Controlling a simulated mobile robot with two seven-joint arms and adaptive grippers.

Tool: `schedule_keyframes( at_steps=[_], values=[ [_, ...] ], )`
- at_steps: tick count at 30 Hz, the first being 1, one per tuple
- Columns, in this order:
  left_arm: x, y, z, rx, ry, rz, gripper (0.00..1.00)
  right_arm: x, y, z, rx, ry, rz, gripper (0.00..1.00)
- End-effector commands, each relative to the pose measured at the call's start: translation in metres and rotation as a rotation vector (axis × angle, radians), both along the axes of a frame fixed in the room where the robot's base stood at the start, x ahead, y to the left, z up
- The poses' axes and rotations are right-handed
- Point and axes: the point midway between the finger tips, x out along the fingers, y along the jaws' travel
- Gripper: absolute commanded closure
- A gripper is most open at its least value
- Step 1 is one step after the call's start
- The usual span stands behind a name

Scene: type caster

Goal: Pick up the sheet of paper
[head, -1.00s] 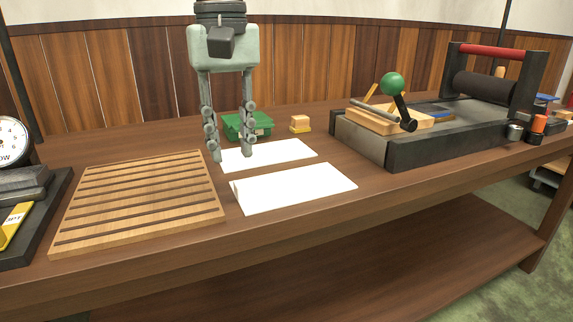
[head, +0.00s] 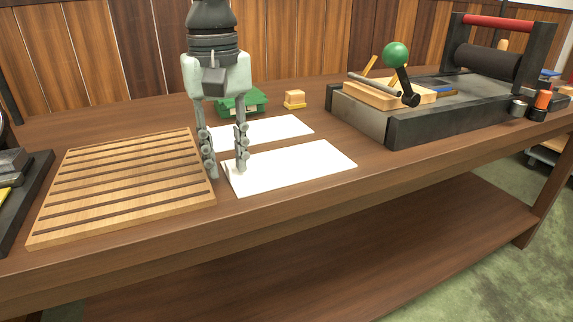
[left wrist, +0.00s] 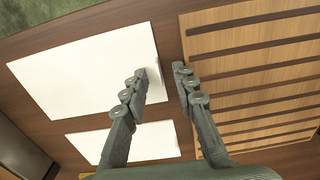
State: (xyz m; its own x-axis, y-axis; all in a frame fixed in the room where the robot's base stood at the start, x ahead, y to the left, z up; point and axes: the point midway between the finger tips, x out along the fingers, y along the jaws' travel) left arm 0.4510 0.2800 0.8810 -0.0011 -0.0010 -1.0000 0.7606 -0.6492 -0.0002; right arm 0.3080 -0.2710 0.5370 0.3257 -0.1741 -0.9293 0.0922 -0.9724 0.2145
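Two white sheets of paper lie on the wooden table. The nearer sheet (head: 295,168) lies in front of the farther sheet (head: 275,129), and its left edge looks slightly raised. In the left wrist view, the nearer sheet (left wrist: 85,58) is the larger one and the other sheet (left wrist: 150,142) is below it. My left gripper (head: 225,173) points down with fingers apart at the left edge of the nearer sheet. In the left wrist view, the open fingers (left wrist: 160,75) straddle that edge, one over the paper and one beside it. My right gripper is not in view.
A slatted wooden rack (head: 125,185) lies just left of the papers, close to my left gripper. A green box (head: 243,102) and a small wooden block (head: 294,98) stand behind. A press (head: 430,110) with a roller stands at the right.

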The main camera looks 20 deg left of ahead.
Motion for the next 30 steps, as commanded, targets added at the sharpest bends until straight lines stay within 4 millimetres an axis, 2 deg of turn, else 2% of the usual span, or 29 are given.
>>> schedule_keyframes(
  at_steps=[4,11,23,30],
  values=[
    [0.000,0.000,0.001,0.000,-0.001,0.000,0.72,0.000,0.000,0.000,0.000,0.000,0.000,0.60],
    [0.000,0.000,0.001,0.000,-0.001,0.000,1.00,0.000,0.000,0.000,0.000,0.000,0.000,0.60],
    [0.000,0.000,0.002,0.000,-0.001,0.000,1.00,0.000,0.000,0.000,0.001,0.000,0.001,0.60],
    [0.001,0.000,0.023,0.001,-0.005,-0.001,1.00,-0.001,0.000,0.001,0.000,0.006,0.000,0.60]
  ],
)
